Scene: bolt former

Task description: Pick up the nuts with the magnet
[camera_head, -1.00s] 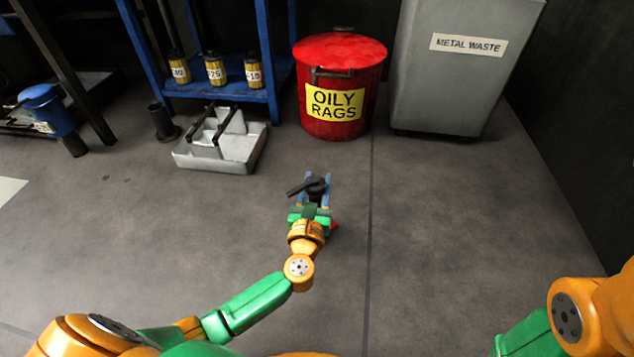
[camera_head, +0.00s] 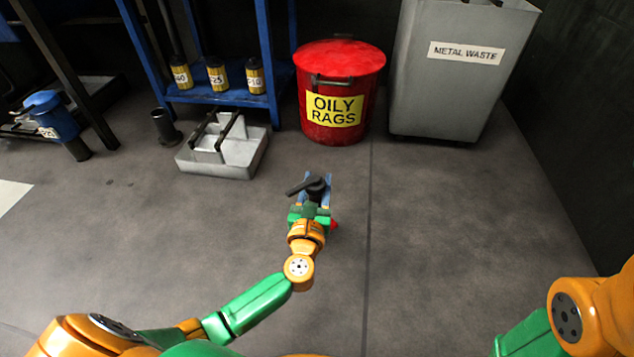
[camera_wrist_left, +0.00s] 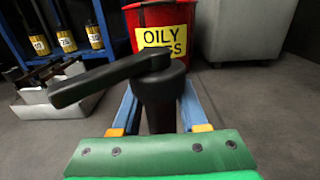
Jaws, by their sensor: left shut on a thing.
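My left gripper (camera_head: 315,190) is out in front of me over the grey floor, shut on a black tool with a round head and a side lever, which I take to be the magnet (camera_head: 317,184). In the left wrist view the magnet (camera_wrist_left: 158,88) stands upright between the blue fingers, its lever pointing left. Its lower end is hidden by the gripper. No nuts can be made out in either view. Of my right arm only upper links show at the lower right; its gripper is out of view.
A grey divided tray (camera_head: 222,150) with dark handles lies on the floor ahead left. A red oily rags bin (camera_head: 338,75) stands ahead, beside a grey metal waste bin (camera_head: 455,90). A blue shelf (camera_head: 215,97) holds yellow labelled canisters. The floor between is clear.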

